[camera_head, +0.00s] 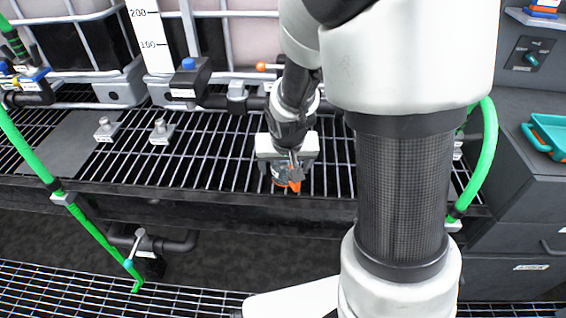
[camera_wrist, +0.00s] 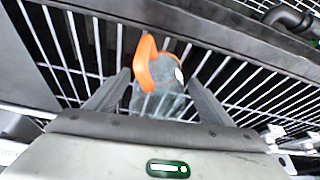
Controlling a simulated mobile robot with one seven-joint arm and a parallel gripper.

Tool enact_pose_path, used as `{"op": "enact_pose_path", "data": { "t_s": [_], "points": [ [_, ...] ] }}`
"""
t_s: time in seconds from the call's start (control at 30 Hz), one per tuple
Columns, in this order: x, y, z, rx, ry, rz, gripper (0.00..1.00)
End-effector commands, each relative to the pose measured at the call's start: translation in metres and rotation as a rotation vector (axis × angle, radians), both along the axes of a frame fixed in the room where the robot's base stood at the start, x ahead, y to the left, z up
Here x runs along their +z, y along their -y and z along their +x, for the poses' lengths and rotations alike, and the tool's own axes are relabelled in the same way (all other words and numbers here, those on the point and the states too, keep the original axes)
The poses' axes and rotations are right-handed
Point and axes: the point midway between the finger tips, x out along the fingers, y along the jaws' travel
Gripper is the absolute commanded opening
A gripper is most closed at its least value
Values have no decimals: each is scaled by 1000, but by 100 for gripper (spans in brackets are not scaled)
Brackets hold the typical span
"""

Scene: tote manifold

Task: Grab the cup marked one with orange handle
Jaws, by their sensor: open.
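The cup (camera_wrist: 172,103) is clear grey with an orange handle (camera_wrist: 146,66), and it stands on the slatted metal grate. In the wrist view it sits between the two fingers of my gripper (camera_wrist: 160,90), which are open on either side of it. Whether a finger touches the cup I cannot tell. A white patch shows on the cup's side, but its marking is not readable. In the head view my gripper (camera_head: 287,178) is over the cup near the grate's front edge, and the orange handle (camera_head: 295,186) shows below it. The arm hides part of the cup there.
Caged white tanks (camera_head: 240,40) and dark pipes with a valve (camera_head: 190,78) stand behind the grate. Two small metal fittings (camera_head: 161,132) are to the left on the grate. Green hoses (camera_head: 75,215) run at both sides. A teal tray (camera_head: 545,135) lies on the right cabinet.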

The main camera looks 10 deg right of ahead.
Motion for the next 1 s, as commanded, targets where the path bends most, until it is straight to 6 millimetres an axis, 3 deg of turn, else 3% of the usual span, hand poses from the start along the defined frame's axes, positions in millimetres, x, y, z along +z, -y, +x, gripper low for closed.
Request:
{"op": "enact_pose_path", "data": {
  "t_s": [0.17,0.43,0.73,1.0],
  "points": [
    [1,0,0,0,0,0,75],
    [1,0,0,0,0,0,31],
    [8,0,0,0,2,1,30],
    [60,0,1,0,4,1,30]
  ]
}}
